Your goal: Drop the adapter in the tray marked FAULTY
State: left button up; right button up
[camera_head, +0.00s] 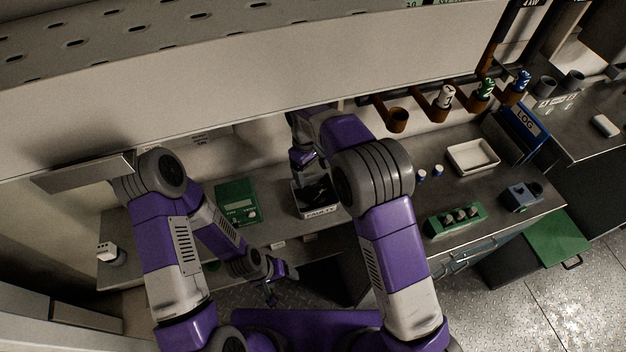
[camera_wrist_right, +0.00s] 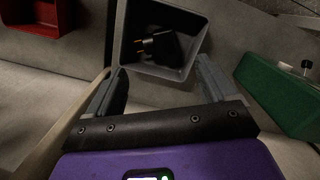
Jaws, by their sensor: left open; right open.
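The adapter (camera_wrist_right: 152,43), a small black plug with brass-coloured pins, lies inside a grey-walled tray (camera_wrist_right: 189,72) in the right wrist view. In the head view the tray (camera_head: 320,212) stands on the bench, and its front label appears to read FAULTY. The adapter is hard to make out there among dark shapes. My right gripper (camera_wrist_right: 160,78) is open and empty, its fingers pointing towards the tray's near side. In the head view my right gripper (camera_head: 310,180) is above the tray, partly hidden by the arm. My left gripper (camera_head: 281,284) is open, low before the bench edge.
A green device (camera_head: 237,201) stands left of the tray. A red tray (camera_wrist_right: 37,27) shows in the right wrist view. Further right are a green rack (camera_head: 456,219), a white tray (camera_head: 473,157) and a blue-grey device (camera_head: 522,197). A large panel (camera_head: 230,80) overhangs the bench.

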pick_arm(q)
jog(key=shift+r, duration=0.25)
pick_arm(e)
jog(key=r, duration=0.5)
jog(key=shift+w+a, duration=0.2)
jog(key=shift+a, duration=0.05)
pick_arm(q)
jog(key=shift+s, duration=0.1)
